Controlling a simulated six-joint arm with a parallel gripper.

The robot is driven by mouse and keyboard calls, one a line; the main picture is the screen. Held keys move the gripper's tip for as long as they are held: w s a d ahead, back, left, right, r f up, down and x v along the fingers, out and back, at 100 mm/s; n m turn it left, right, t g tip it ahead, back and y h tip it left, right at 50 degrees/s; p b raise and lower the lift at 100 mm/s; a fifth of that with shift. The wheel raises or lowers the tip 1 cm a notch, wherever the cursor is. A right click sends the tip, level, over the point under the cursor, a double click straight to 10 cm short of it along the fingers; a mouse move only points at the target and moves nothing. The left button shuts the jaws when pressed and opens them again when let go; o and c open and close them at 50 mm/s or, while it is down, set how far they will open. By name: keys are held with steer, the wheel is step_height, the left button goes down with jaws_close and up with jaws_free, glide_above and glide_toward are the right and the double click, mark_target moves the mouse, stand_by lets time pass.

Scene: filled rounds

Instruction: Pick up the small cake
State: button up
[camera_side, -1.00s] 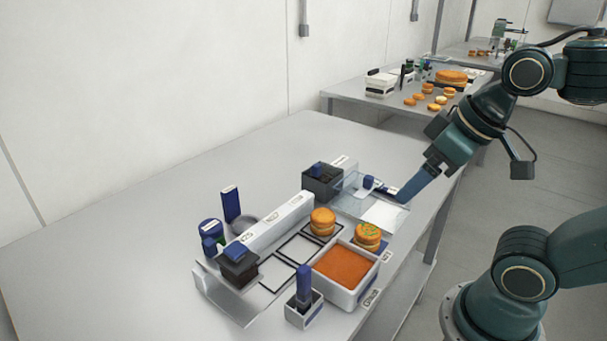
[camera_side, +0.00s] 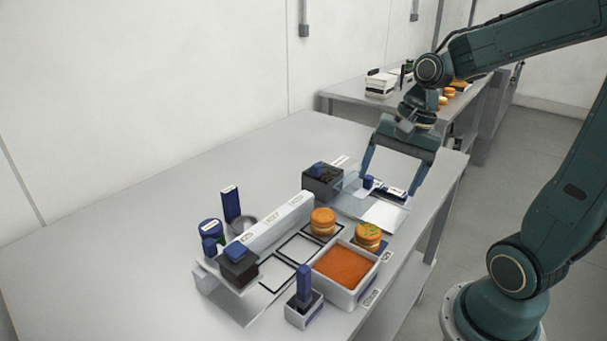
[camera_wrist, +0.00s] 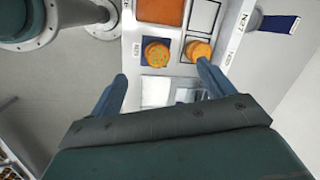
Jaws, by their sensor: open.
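Two small round orange cakes are in view. A plain filled cake (camera_side: 322,222) sits in a black-outlined square beside the long white block, and it also shows in the wrist view (camera_wrist: 198,49). A cake with green bits on top (camera_side: 367,236) sits on a blue pad, seen in the wrist view (camera_wrist: 157,53) too. My gripper (camera_side: 389,186) is open and empty, fingers pointing down, beyond both cakes over the clear tray area. In the wrist view my gripper (camera_wrist: 162,72) has its right fingertip close below the plain cake in the picture; I cannot tell the height gap.
A white bin of orange filling (camera_side: 345,264) stands next to the cakes. Nearby are a small white holder with a blue-handled tool (camera_side: 304,284), a dark box (camera_side: 322,182), a dark container with a blue top (camera_side: 238,264) and the long white block (camera_side: 272,228). The table's left side is bare.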

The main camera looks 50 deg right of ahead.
mark_target(370, 229)
steer(key=w+d+f+m+y, duration=0.1)
steer(key=d+f+m+y, duration=0.1)
steer(key=d+f+m, duration=0.3)
steer(key=d+m, duration=0.1)
steer(key=m, duration=0.2)
steer(key=shift+w+d+f+g+y, duration=0.2)
steer(key=shift+g+y, duration=0.1)
steer(key=x, duration=0.7)
steer(key=shift+a+f, duration=0.15)
steer(key=shift+f, duration=0.2)
steer(key=shift+a+f, duration=0.15)
steer(key=shift+f, duration=0.3)
steer(key=shift+w, duration=0.1)
steer(key=shift+x, duration=2.55)
steer(key=shift+w, duration=0.15)
